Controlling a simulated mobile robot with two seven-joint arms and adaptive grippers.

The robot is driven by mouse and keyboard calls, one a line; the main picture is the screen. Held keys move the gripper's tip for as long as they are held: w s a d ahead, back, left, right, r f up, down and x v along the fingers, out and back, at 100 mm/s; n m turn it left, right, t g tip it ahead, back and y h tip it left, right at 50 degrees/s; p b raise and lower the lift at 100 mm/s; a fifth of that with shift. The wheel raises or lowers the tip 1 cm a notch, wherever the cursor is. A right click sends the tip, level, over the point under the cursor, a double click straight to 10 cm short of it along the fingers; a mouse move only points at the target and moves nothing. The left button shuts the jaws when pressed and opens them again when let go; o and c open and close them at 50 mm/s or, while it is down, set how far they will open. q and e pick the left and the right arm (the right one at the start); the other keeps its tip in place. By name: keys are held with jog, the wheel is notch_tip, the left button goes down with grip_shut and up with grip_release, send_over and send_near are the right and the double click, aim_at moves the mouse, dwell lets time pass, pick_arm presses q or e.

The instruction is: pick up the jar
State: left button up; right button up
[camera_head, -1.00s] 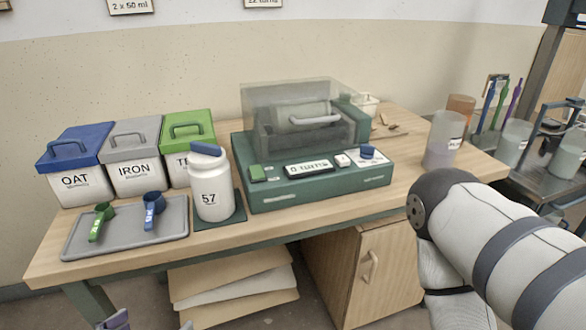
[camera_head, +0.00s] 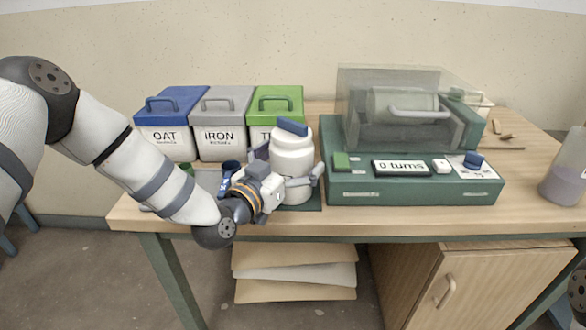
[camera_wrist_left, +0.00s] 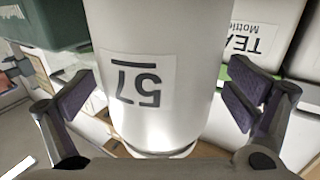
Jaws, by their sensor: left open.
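The jar (camera_head: 291,148) is white with a blue piece on its lid and stands upright on a dark green mat (camera_head: 314,203) on the bench. In the left wrist view the jar (camera_wrist_left: 150,40) fills the middle, its label "57" upside down. My left gripper (camera_head: 288,170) is open, with one finger on each side of the jar. In the left wrist view gaps show between the purple finger pads (camera_wrist_left: 160,95) and the jar. The arm partly hides the jar's lower left side. My right gripper is not in view.
Bins with blue (camera_head: 170,104), grey (camera_head: 224,104) and green (camera_head: 275,102) lids stand behind the jar. A green machine (camera_head: 345,196) with a clear cover is close on the right. A grey tray (camera_head: 208,180) with scoops is left, partly behind my arm.

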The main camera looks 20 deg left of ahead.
aim_at(292, 140)
pick_arm(q)
jog(key=c, duration=1.7)
jog(key=shift+o, duration=0.2)
jog(key=shift+w+r, duration=0.15)
jog(key=shift+r, duration=0.65)
notch_tip(292, 140, up, 3)
jog(key=shift+f+p, duration=0.15)
jog(key=shift+p, duration=0.25)
jog(key=s+d+r+p, duration=0.2)
jog(key=s+r+p, duration=0.1)
jog(key=s+r, duration=1.1)
jog(key=shift+d+r, duration=0.35)
jog(key=shift+r, duration=0.25)
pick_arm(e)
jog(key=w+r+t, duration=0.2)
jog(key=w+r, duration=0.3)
